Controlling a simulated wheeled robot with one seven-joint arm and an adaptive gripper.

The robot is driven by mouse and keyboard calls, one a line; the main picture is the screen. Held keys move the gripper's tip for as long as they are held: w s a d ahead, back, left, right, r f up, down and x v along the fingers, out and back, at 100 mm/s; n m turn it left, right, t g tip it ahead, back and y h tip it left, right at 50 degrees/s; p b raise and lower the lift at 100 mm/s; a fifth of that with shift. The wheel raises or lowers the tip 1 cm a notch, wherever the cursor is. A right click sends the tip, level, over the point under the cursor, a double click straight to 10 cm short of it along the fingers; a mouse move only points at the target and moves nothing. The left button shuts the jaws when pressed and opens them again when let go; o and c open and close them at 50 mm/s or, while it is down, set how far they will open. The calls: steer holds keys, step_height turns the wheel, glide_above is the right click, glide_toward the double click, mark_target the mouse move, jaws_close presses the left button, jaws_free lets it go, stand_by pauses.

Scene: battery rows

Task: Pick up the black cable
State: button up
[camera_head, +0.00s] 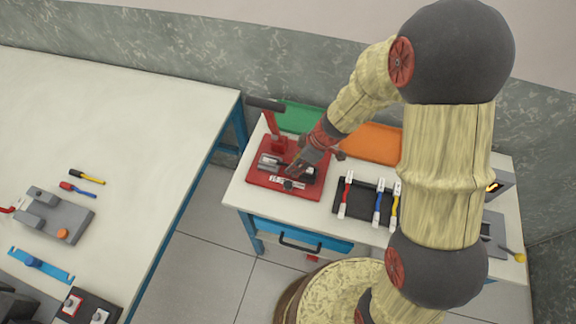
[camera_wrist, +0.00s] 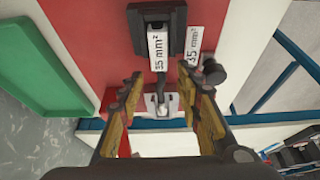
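The black cable (camera_wrist: 161,88) shows in the wrist view as a short dark length with a white "35 mm²" label and a pale metal lug end. Its far part runs to a black block (camera_wrist: 145,18) on the red base plate (camera_wrist: 90,30). My gripper (camera_wrist: 166,104) is open, with one finger on each side of the lug end; I cannot tell whether either finger touches it. In the head view my gripper (camera_head: 296,172) is over the red press base (camera_head: 262,185) and partly hides what is there.
A black mat (camera_head: 363,207) holds red (camera_head: 346,194), blue (camera_head: 379,203) and yellow (camera_head: 395,207) cables to the right. Green (camera_head: 303,117) and orange (camera_head: 372,142) trays lie behind.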

steer(key=shift+c, duration=0.2)
steer(key=c, duration=0.7)
jaws_close()
